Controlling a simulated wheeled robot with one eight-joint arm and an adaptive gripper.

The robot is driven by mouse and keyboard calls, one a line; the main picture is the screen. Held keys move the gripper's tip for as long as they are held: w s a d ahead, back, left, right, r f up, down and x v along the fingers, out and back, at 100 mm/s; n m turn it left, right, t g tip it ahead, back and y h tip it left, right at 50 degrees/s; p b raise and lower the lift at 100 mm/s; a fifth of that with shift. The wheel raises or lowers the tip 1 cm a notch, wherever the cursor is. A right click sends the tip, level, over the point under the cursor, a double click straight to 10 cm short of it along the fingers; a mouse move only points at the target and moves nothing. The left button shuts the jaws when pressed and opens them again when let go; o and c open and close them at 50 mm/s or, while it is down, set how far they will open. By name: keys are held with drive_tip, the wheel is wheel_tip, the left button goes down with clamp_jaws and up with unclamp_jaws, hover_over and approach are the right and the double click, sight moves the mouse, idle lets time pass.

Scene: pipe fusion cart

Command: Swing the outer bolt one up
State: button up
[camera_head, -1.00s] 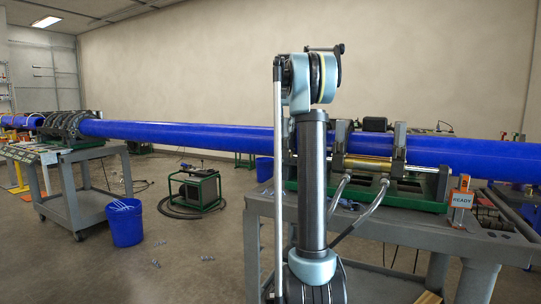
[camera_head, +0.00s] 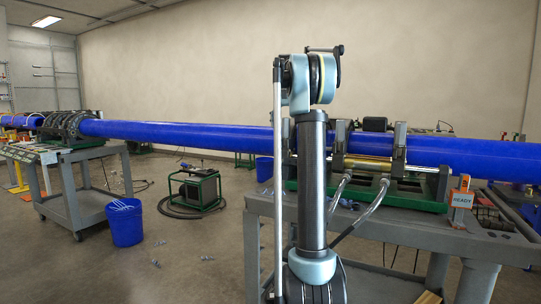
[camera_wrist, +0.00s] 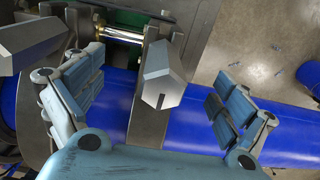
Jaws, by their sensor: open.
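In the wrist view, a grey six-sided bolt head (camera_wrist: 162,70) with a long shank stands between my open fingers, above the blue pipe (camera_wrist: 106,98). A second grey bolt (camera_wrist: 38,42) of the same kind lies at the upper left, outside my left finger. I cannot tell for certain which one is the outer bolt. My gripper (camera_wrist: 155,86) is open and empty, with its pale blue fingers on both sides of the middle bolt and apart from it. In the head view, my gripper does not show.
A grey clamp stands around the pipe, with a shiny rod (camera_wrist: 127,35) behind it. In the head view, the fusion machine's clamp (camera_head: 399,146) sits on a grey cart (camera_head: 400,229) with hoses and a READY sign (camera_head: 462,200). A blue bucket (camera_head: 125,224) stands on the floor.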

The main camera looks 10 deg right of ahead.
drive_tip(key=shift+r, duration=0.1)
idle(0.3)
drive_tip(key=shift+r, duration=4.4)
drive_tip(key=s+a+f+n+t, duration=0.1)
drive_tip(key=s+a+f+n, duration=0.15)
drive_tip(key=s+f, duration=0.85)
drive_tip(key=s+a+f+n, duration=0.2)
drive_tip(key=s+a+f, duration=0.35)
drive_tip(key=s, duration=0.85)
drive_tip(key=s+f+n, duration=0.1)
drive_tip(key=s+f, duration=0.6)
drive_tip(key=f, duration=0.3)
drive_tip(key=s+f+n, duration=0.1)
drive_tip(key=s+f, duration=0.6)
drive_tip(key=f, duration=0.3)
drive_tip(key=s+f+n+t, duration=0.1)
drive_tip(key=s+f, duration=0.6)
drive_tip(key=f, duration=0.3)
drive_tip(key=shift+s+a+f, duration=0.15)
drive_tip(key=shift+s+f, duration=0.05)
drive_tip(key=shift+f, duration=0.2)
